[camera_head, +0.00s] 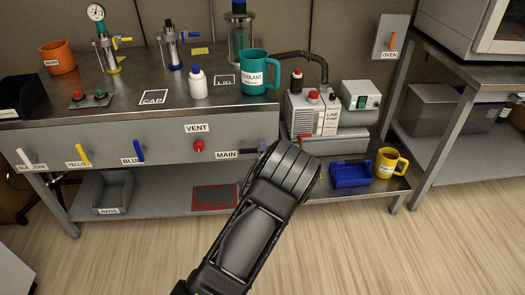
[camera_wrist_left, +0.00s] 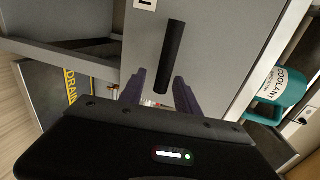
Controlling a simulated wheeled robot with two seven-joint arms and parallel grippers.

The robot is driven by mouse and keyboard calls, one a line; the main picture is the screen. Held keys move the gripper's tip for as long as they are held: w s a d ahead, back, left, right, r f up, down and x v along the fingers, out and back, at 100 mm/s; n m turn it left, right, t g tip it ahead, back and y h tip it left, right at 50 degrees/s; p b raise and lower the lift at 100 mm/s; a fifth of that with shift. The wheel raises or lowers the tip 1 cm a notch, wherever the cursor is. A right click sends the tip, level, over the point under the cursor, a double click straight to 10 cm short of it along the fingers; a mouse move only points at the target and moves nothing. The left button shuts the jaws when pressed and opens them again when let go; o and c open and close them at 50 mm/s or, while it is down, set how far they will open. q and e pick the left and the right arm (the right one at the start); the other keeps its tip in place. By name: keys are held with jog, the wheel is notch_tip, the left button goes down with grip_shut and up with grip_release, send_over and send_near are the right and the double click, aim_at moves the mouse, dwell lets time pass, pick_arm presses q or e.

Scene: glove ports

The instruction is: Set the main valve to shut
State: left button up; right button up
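The MAIN label (camera_head: 226,154) is on the grey front panel (camera_head: 60,150) of the bench. The main valve's handle is hidden behind my arm in the head view. In the left wrist view a black bar handle (camera_wrist_left: 173,58) stands on the grey panel, beside a partly cut-off white label (camera_wrist_left: 145,4). My left gripper (camera_wrist_left: 160,80) is open. Its purple fingers are on either side of the handle's near end, with gaps visible; whether they touch it I cannot tell. In the head view a purple fingertip (camera_head: 262,145) shows by the MAIN label. My right gripper is not in view.
The red VENT knob (camera_head: 198,146) and blue (camera_head: 138,151), yellow (camera_head: 83,154) and white (camera_head: 25,157) levers are to the left. A teal coolant mug (camera_head: 258,73) stands on the bench above. A line pump (camera_head: 312,112) and blue tray (camera_head: 350,174) are to the right.

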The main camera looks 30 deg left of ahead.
pick_arm(q)
jog(key=p+v, duration=0.1)
jog(key=v, duration=0.6)
jog(key=shift+s+d, duration=0.2)
jog(key=shift+s, duration=0.05)
dwell(0.3)
